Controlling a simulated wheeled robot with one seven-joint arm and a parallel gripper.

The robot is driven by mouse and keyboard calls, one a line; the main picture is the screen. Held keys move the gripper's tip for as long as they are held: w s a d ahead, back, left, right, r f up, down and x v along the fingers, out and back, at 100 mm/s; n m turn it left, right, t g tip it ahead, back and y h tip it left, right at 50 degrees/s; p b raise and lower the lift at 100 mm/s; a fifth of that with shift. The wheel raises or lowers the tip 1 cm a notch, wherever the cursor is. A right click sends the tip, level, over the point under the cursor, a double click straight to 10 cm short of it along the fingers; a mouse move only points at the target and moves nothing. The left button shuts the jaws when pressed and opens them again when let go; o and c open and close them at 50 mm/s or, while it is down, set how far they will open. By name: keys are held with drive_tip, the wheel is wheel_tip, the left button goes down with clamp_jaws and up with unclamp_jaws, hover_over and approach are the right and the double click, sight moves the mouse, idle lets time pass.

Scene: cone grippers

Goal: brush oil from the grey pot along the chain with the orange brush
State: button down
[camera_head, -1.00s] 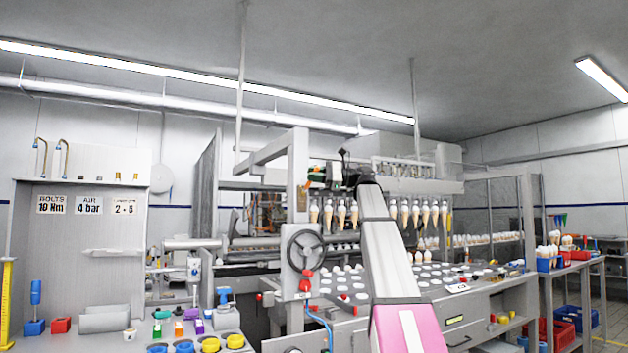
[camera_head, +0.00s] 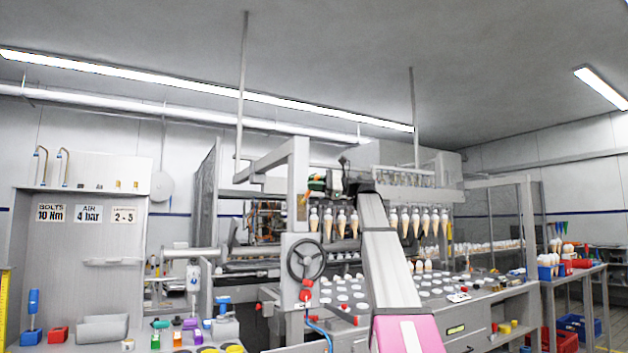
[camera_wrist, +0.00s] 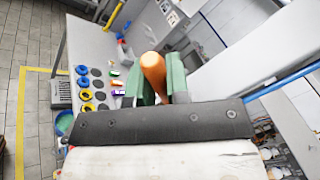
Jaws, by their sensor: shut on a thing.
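My gripper (camera_wrist: 155,80) has green fingers, shut on the orange brush (camera_wrist: 153,68), whose rounded orange handle end shows between them in the wrist view. The brush's bristles are hidden. I cannot pick out the chain with certainty.
A handwheel (camera_head: 307,258) is on the machine front below my gripper. Cones (camera_head: 341,222) hang close to its right. Yellow and blue round pieces (camera_wrist: 86,95) lie on the bench in the wrist view. Open floor (camera_wrist: 30,45) lies at its left.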

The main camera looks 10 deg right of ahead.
wheel_tip(320, 180, down, 6)
idle(1.0)
drive_tip(key=shift+f, duration=0.1)
drive_tip(key=shift+s+d, duration=0.3)
drive_tip(key=shift+s, duration=0.65)
drive_tip(key=shift+s+d, duration=0.3)
drive_tip(key=shift+s, duration=0.65)
drive_tip(key=shift+s+d, duration=0.3)
drive_tip(key=shift+s, duration=0.65)
drive_tip(key=s, duration=0.1)
drive_tip(key=s+d, duration=0.1)
drive_tip(key=shift+s, duration=0.4)
drive_tip(key=w+a, duration=0.2)
drive_tip(key=w, duration=0.5)
drive_tip(key=shift+a, duration=0.2)
